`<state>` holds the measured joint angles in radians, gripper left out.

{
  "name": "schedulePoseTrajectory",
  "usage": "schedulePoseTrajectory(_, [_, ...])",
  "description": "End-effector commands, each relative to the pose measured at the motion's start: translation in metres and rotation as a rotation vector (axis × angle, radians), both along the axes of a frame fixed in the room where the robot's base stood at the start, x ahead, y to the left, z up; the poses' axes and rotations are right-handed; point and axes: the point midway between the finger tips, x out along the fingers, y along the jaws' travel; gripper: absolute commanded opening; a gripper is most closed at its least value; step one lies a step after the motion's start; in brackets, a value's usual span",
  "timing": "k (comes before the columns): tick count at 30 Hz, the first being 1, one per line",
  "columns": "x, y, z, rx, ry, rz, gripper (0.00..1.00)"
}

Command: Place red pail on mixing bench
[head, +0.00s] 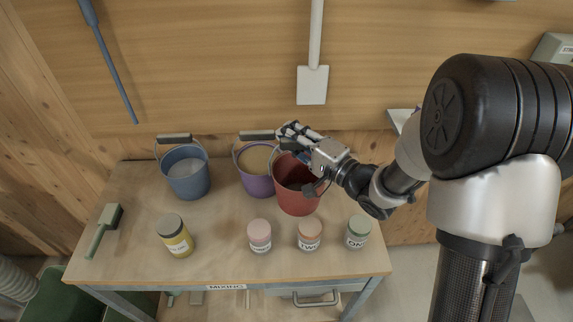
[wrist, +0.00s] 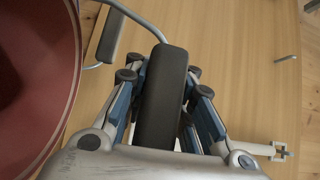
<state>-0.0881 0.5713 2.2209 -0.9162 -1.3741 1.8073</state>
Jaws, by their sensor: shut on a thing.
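The red pail (head: 297,190) is at the right end of the row of pails, over the back right part of the mixing bench (head: 210,230). It looks upright and appears empty inside. My gripper (head: 292,135) is at its top rear, shut on the pail's dark handle grip. In the wrist view the black grip (wrist: 161,100) lies between my gripper's fingers (wrist: 160,85), and the red pail's inside (wrist: 35,80) shows at the left. Whether the pail's base touches the bench cannot be told.
A purple pail (head: 258,180) with tan contents stands close left of the red pail. A blue pail (head: 187,178) stands farther left. Several jars, including a yellow one (head: 175,238), line the front. A green brush (head: 104,230) lies at the left. A white scraper (head: 312,85) hangs behind.

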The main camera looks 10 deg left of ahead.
Motion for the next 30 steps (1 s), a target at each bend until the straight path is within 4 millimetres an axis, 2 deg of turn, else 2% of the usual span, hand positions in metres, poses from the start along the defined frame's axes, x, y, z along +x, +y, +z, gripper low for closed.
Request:
schedulePoseTrajectory(1, [0.0, 0.0, -0.014, 0.002, 0.001, 0.0, 0.0])
schedulePoseTrajectory(3, [0.0, 0.0, -0.023, 0.002, 0.0, 0.0, 0.0])
schedulePoseTrajectory(11, [0.0, 0.0, -0.041, 0.003, -0.002, -0.001, 0.0])
schedulePoseTrajectory(17, [0.001, 0.0, -0.072, 0.001, -0.001, -0.002, 0.0])
schedulePoseTrajectory(29, [0.001, 0.0, -0.076, 0.001, -0.003, -0.001, 0.0])
schedulePoseTrajectory(30, [0.0, 0.0, -0.077, 0.001, -0.002, -0.001, 0.18])
